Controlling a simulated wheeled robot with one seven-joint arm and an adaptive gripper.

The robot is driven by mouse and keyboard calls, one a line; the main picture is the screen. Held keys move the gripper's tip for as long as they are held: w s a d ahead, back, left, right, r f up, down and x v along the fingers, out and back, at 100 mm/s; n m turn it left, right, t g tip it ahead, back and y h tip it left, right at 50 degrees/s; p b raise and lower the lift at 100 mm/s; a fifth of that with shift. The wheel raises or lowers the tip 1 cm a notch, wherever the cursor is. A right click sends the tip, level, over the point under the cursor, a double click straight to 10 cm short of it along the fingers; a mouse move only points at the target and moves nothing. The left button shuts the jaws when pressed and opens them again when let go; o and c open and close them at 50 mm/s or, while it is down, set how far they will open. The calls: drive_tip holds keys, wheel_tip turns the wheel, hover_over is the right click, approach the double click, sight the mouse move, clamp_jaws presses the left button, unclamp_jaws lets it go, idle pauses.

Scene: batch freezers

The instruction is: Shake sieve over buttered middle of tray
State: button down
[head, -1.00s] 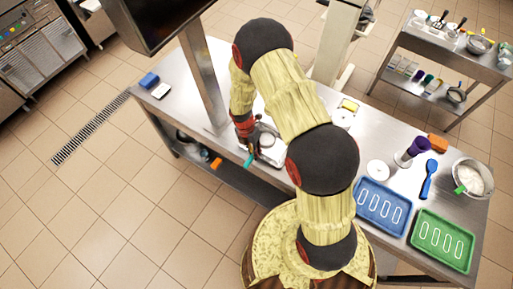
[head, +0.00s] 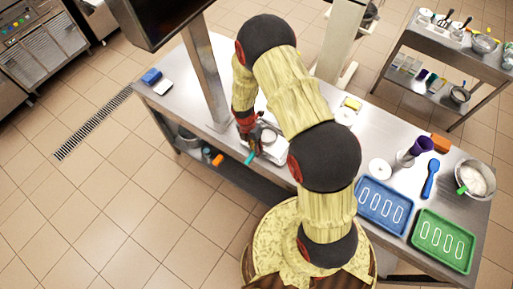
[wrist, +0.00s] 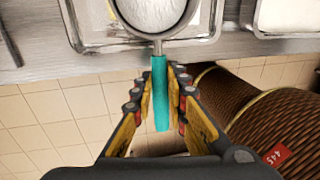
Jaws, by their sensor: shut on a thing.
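My gripper (wrist: 160,95) is shut on the teal handle of the sieve (wrist: 159,80). In the wrist view the round sieve bowl with its metal rim reaches up past the top edge, over the tray (wrist: 88,47). The height of the sieve above the tray cannot be told. In the head view my gripper (head: 250,142) is at the tray (head: 276,154) near the table's front edge, and the teal handle (head: 250,157) sticks out in front. My arm hides part of the tray.
A blue tray (head: 381,207) and a green tray (head: 443,241) lie at the right of the table (head: 205,115). A bowl of white powder (head: 484,179), a blue spoon (head: 430,180) and a purple-topped cup (head: 416,149) stand behind them. A screen post (head: 204,80) rises left of my gripper.

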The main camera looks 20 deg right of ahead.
drive_tip(key=shift+w+a+b, duration=0.1)
drive_tip(key=shift+w+b, duration=0.95)
drive_tip(key=shift+w, duration=2.35)
drive_tip(key=shift+b, duration=0.85)
drive_tip(key=s+a, duration=0.2)
drive_tip(key=a, duration=0.1)
drive_tip(key=shift+r, duration=0.1)
